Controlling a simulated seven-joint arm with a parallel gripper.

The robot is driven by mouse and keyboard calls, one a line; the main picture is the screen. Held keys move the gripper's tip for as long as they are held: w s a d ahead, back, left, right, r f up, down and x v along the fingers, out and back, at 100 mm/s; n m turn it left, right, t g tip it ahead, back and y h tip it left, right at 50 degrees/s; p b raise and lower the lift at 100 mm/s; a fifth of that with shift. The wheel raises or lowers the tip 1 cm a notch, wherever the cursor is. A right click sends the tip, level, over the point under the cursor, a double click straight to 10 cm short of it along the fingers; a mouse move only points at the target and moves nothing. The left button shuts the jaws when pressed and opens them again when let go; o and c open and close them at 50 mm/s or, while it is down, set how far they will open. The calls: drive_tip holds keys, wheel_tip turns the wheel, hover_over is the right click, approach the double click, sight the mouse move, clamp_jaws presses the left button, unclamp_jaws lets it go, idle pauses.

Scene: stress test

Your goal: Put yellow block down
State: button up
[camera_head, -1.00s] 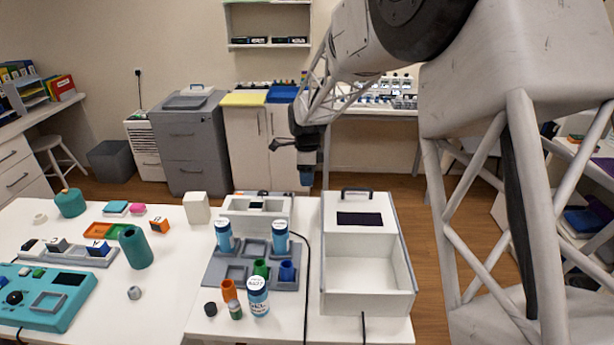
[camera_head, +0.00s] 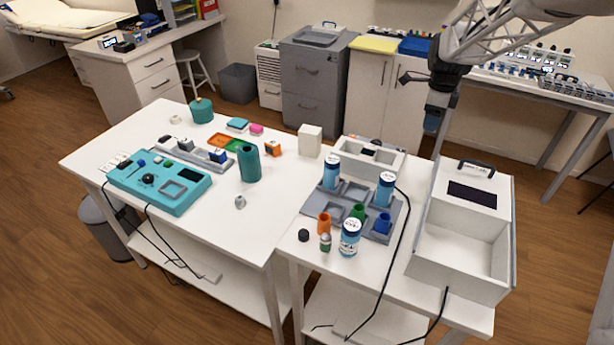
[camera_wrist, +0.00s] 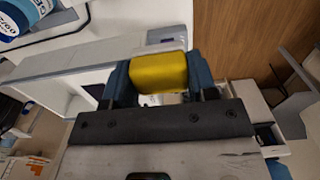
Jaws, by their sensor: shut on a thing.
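The yellow block (camera_wrist: 160,72) is held between the two blue fingertips of my gripper (camera_wrist: 163,84) in the wrist view. In the head view my gripper (camera_head: 432,121) points down at the back of the right table, between the white open case and the small white tray box. The block cannot be made out there. The wrist view shows a pale box edge and wooden floor beyond the block; whether the block touches anything below is unclear.
The white open case (camera_head: 455,248) stands at the right. A teal panel (camera_head: 160,183) sits on the left table. The white tabletop (camera_head: 275,205) has clear patches.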

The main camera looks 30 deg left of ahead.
drive_tip(key=s+a+n, duration=0.2)
drive_tip(key=s+a, duration=0.1)
drive_tip(key=a, duration=1.3)
drive_tip(key=n, duration=0.3)
hover_over(305, 177)
wheel_tip(305, 177, down, 12)
drive_tip(key=shift+f+m, duration=0.3)
drive_tip(key=shift+f, duration=0.25)
drive_tip(key=shift+f, duration=3.1)
drive_tip(key=shift+f, duration=0.1)
drive_tip(key=shift+f, duration=1.75)
drive_tip(key=shift+f, duration=0.15)
